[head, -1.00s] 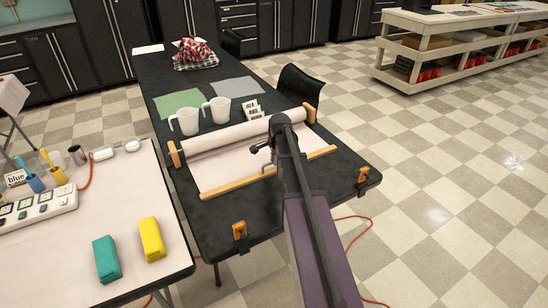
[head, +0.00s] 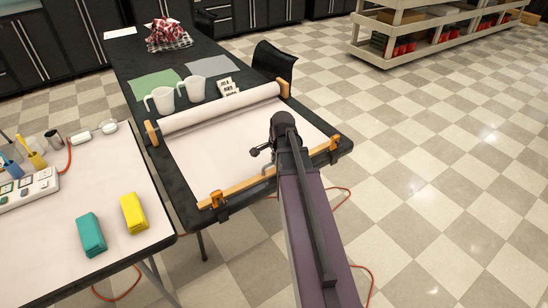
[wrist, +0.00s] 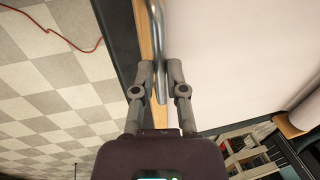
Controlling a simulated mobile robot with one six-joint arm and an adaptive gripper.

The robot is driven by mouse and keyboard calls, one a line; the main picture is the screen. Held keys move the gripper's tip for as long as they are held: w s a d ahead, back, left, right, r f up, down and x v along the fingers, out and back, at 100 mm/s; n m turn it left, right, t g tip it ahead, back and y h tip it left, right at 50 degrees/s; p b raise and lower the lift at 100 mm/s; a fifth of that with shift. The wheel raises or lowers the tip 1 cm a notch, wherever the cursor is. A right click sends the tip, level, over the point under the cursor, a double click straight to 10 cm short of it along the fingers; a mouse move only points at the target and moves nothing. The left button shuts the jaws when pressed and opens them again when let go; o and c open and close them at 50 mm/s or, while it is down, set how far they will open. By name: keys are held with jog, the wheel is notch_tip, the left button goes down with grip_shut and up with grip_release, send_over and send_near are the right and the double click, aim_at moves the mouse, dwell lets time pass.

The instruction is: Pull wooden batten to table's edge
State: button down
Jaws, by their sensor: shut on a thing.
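The wooden batten (head: 245,184) lies along the table's near edge, at the end of a white sheet (head: 215,150) drawn from a roll (head: 222,108). Its ends are by two orange clamps, left (head: 216,199) and right (head: 333,144). My arm hides part of the batten in the head view. In the wrist view the batten (wrist: 145,33) runs beside the dark table edge (wrist: 119,40), with a grey metal handle (wrist: 155,18) over it. My gripper (wrist: 160,70) is shut on this handle, its fingers on either side.
Two white jugs (head: 160,100) (head: 191,90), a green mat (head: 153,83) and a grey mat (head: 208,67) lie beyond the roll on the black table. A side table (head: 100,190) at left holds a teal block (head: 91,235) and a yellow block (head: 133,213).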

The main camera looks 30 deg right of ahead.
jog(key=shift+s, duration=0.3)
jog(key=c, duration=0.7)
grip_release()
jog(key=shift+w, duration=0.1)
jog(key=shift+a+r+n+p, duration=0.3)
jog(key=shift+a+n+p, duration=0.1)
jog(key=shift+a, duration=0.2)
jog(key=s+a+r+n+p, duration=0.2)
jog(key=a+r+n+p, duration=0.1)
jog(key=a+n, duration=0.2)
jog(key=s+a+r+n+g+p, duration=0.1)
jog(key=s+a+r+n+p, duration=0.2)
jog(key=a+n, duration=0.3)
jog(key=s+a+r+n+g+p, duration=0.1)
jog(key=s+a+r+n+p, duration=0.1)
jog(key=a, duration=0.9)
jog(key=shift+s+a+r+n+p, duration=0.1)
jog(key=shift+a+r+n+p, duration=0.1)
jog(key=shift+r+n+p, duration=0.55)
jog(key=shift+s+a+r+n+p, duration=0.15)
jog(key=shift+a+n+p, duration=0.1)
jog(key=shift+n, duration=0.9)
